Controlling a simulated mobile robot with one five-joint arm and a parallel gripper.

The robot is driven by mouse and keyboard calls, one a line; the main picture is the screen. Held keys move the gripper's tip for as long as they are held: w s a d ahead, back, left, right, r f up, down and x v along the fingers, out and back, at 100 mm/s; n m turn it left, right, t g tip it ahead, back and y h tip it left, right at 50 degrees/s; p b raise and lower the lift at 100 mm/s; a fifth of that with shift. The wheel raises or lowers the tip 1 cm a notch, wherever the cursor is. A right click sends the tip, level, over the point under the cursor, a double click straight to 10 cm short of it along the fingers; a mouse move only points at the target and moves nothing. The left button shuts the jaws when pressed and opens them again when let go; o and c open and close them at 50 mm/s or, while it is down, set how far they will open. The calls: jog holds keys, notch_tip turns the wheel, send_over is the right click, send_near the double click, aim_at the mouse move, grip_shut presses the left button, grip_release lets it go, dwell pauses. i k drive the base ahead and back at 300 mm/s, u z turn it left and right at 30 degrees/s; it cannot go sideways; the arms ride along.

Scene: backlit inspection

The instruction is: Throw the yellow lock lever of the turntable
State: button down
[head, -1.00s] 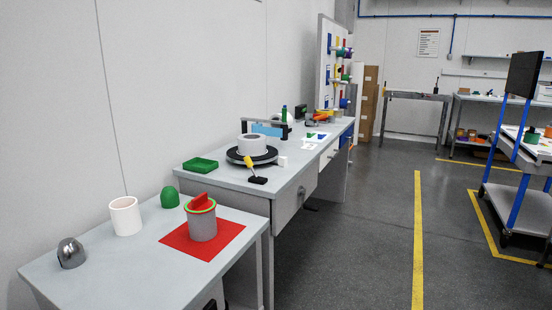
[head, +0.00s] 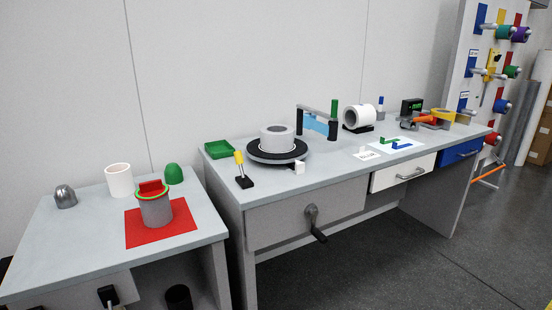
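The turntable (head: 262,153) is a black round disc on the grey workbench, with a light grey cylinder (head: 277,138) standing on it. The lock lever (head: 239,159) has a yellow tip on a light shaft and rises from a small black base (head: 244,182), in front and to the left of the disc. It stands nearly upright, tilted slightly left in the picture. A small white block (head: 299,167) is at the disc's front right edge. My gripper is not in view.
A green tray (head: 219,149) lies left of the turntable. A blue and black frame (head: 318,124) stands behind it. A crank handle (head: 315,224) sticks out from the bench front. A lower table (head: 75,235) with a grey cup on a red mat stands left. The floor at right is clear.

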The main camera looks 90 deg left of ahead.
aim_at(238, 156)
jog(key=u, duration=0.2)
jog(key=i, duration=0.4)
jog(key=u, duration=4.75)
jog(key=i, duration=1)
